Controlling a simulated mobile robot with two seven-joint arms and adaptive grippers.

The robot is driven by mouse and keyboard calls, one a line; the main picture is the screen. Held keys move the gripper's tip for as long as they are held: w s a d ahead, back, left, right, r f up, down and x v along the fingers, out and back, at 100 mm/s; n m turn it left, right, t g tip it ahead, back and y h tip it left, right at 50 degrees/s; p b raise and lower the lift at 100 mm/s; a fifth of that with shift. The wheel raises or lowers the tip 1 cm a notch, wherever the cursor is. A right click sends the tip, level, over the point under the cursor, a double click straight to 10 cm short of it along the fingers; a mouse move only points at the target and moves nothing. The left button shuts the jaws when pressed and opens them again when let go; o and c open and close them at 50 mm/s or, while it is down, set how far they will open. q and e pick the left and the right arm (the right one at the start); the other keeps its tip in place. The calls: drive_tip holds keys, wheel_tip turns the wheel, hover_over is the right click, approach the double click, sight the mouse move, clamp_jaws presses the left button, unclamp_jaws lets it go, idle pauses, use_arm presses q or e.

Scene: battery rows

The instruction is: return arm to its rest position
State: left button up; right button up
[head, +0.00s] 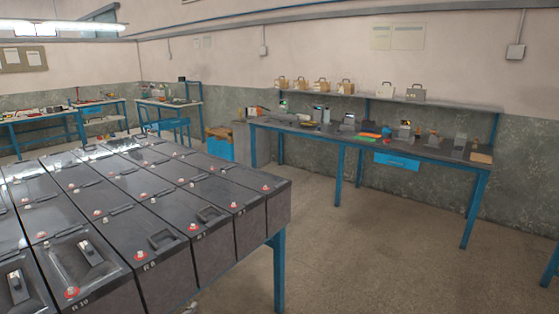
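Neither of my arms nor grippers shows in the head view, so their pose and state are hidden. Large dark grey batteries (172,240) stand in close rows on a blue-legged table (279,268) at the left and front. Each has red-ringed terminals on top, and some front faces carry labels such as R 8 and R 10. Some tops have handles or recesses.
A long blue workbench (340,149) with tools and a shelf (440,102) of small cases stands along the back wall. More benches (40,116) stand at the far left. The floor (375,235) at the right of the battery table is clear.

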use_arm(q)
drive_tip(key=s+f+g, duration=0.1)
drive_tip(key=s+f, duration=0.4)
drive_tip(key=s, duration=0.7)
drive_tip(key=s+d+f+n+g, duration=0.1)
drive_tip(key=s+f, duration=0.5)
drive_tip(key=s, duration=0.6)
drive_tip(key=s+d+f+n+g, duration=0.1)
drive_tip(key=s+f+g, duration=0.2)
drive_tip(key=s, duration=0.9)
wheel_tip(320, 180, down, 3)
drive_tip(key=shift+f, duration=0.1)
